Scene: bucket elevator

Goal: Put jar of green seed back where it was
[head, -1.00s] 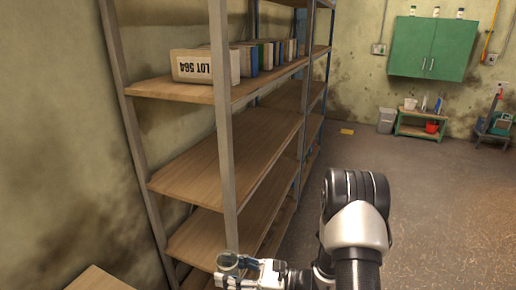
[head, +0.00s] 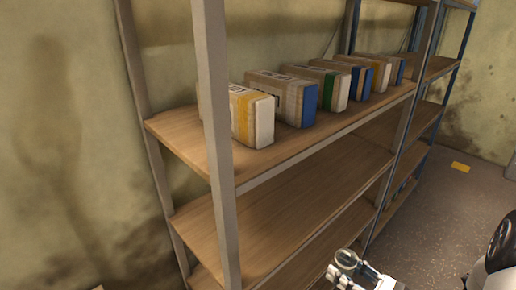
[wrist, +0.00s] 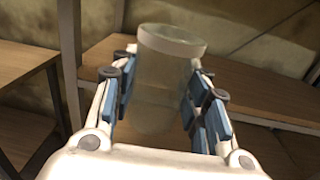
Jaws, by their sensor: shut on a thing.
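A clear, pale greenish jar (wrist: 162,85) with a rim at its top stands between the blue-padded fingers of my gripper (wrist: 160,105) in the wrist view. My gripper is shut on it. I cannot make out the jar's contents. In the head view my gripper (head: 345,274) shows at the bottom edge, with the round end of the jar (head: 347,259) at its tip. It is in front of the lower part of the wooden shelving (head: 285,208).
Several boxes with coloured bands, one a yellow-banded box (head: 250,116), stand along an upper shelf (head: 185,134). The shelf below is bare. A grey metal post (head: 213,140) stands at the near front corner. A yellow item (head: 460,167) lies on the floor.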

